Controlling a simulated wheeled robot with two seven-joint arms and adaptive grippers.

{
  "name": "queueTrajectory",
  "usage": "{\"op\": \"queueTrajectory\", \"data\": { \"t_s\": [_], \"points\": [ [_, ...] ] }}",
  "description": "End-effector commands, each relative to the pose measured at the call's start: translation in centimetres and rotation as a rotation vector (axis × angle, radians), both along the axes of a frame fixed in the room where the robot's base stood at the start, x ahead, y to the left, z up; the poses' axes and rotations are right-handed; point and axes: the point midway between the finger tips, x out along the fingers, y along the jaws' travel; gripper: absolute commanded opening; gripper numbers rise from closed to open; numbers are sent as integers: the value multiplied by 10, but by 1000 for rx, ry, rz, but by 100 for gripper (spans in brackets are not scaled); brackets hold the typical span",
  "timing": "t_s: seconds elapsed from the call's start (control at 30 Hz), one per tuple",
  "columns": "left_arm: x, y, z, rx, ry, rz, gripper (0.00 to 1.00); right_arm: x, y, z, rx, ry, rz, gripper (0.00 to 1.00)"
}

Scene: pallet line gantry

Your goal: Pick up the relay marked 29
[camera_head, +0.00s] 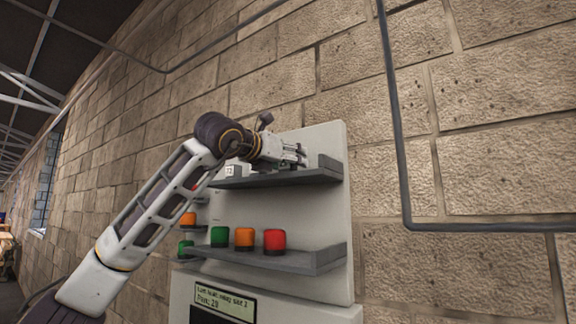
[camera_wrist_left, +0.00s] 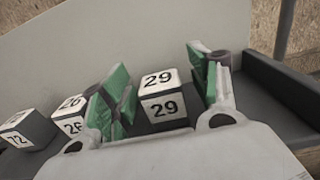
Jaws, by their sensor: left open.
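My left gripper (camera_wrist_left: 162,92) is open, with a green-padded finger on each side of the relay. A gap shows between the relay and the right finger; I cannot tell whether the left finger touches it. In the head view my left gripper (camera_head: 298,153) is at the upper shelf (camera_head: 290,178), and the relay cannot be made out there. My right gripper is not in view.
Relays marked 26 (camera_wrist_left: 70,117) and 72 (camera_wrist_left: 27,130) stand left of the left finger. A lower shelf (camera_head: 290,262) holds green, orange and red buttons (camera_head: 274,239). A screen (camera_head: 222,302) below reads "Pick: 29". The shelf's raised right end is close to the gripper.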

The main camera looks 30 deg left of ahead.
Motion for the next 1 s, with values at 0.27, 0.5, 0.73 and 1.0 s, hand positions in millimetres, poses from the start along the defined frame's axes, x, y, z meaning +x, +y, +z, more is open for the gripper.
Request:
{"op": "queueTrajectory", "data": {
  "t_s": [0.27,0.5,0.73,1.0],
  "points": [
    [0,0,-1,0,0,0,61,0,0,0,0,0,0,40],
    [0,0,0,0,0,0,35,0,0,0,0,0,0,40],
    [0,0,0,0,0,0,11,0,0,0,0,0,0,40],
    [0,0,1,0,0,0,11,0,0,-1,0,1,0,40]
  ]
}}
